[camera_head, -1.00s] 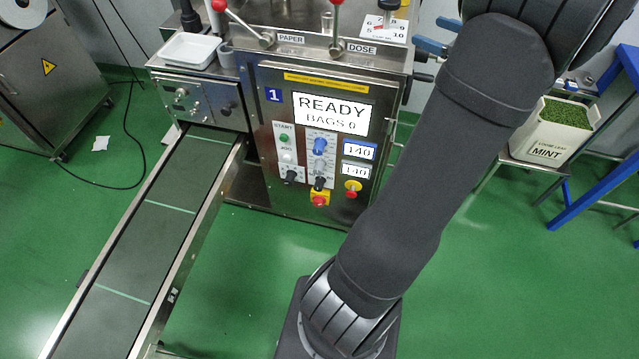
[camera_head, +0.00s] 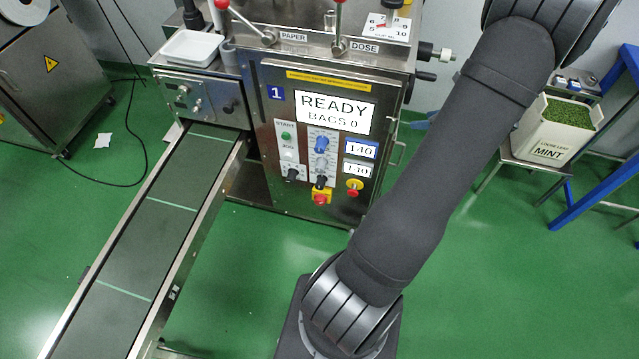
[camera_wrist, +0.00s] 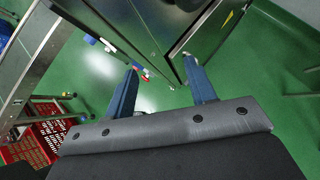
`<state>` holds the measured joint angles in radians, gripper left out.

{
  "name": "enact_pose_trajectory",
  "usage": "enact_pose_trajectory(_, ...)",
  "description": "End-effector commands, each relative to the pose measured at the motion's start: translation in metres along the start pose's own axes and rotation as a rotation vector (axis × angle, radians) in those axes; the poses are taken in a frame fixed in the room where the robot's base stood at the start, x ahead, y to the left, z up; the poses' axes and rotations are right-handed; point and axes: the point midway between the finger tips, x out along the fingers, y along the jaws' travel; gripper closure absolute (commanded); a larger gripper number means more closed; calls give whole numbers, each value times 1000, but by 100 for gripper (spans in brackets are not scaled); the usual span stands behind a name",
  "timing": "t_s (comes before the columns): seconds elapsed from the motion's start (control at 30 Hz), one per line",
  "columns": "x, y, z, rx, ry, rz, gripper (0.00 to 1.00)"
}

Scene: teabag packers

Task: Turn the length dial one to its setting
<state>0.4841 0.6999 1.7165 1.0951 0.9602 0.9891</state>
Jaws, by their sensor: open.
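Machine 1 has a front panel with a blue knob (camera_head: 321,144) in the column beside two number readouts, and a black knob (camera_head: 320,181) below it. Which is the length dial I cannot read for sure. The blue-framed readout (camera_head: 360,149) seems to show 140. My gripper (camera_wrist: 161,63) is open and empty, its two blue fingers apart in the wrist view. In the head view my arm hides most of it; a bit of blue finger (camera_head: 424,123) shows right of the machine, apart from the knobs. Small blue and red parts stick out left of the fingers in the wrist view.
A red stop button (camera_head: 320,199) sits low on the panel. A side handle (camera_head: 398,153) and side knobs (camera_head: 436,54) jut out at right. A conveyor (camera_head: 150,235) runs to the front left. A mint tub (camera_head: 553,130) stands at right. Red crates (camera_wrist: 38,132) show in the wrist view.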

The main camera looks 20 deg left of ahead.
Motion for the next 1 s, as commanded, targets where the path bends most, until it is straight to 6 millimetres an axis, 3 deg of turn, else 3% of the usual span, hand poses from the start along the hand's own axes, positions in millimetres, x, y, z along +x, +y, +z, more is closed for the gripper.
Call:
enact_pose_trajectory(0.03, 20, 1, -38, 6, 104, 2, 49)
enact_pose_trajectory(0.2, 67, 6, -149, -69, 426, -20, 49)
enact_pose_trajectory(0.3, 94, 12, -198, -167, 574, -30, 49)
enact_pose_trajectory(0.4, 126, 20, -232, -297, 683, -36, 49)
enact_pose_trajectory(0.57, 186, 45, -264, -544, 798, -35, 49)
enact_pose_trajectory(0.7, 240, 77, -280, -779, 871, -34, 49)
enact_pose_trajectory(0.8, 270, 101, -287, -938, 914, -45, 49)
enact_pose_trajectory(1.0, 310, 141, -294, -1204, 982, -101, 49)
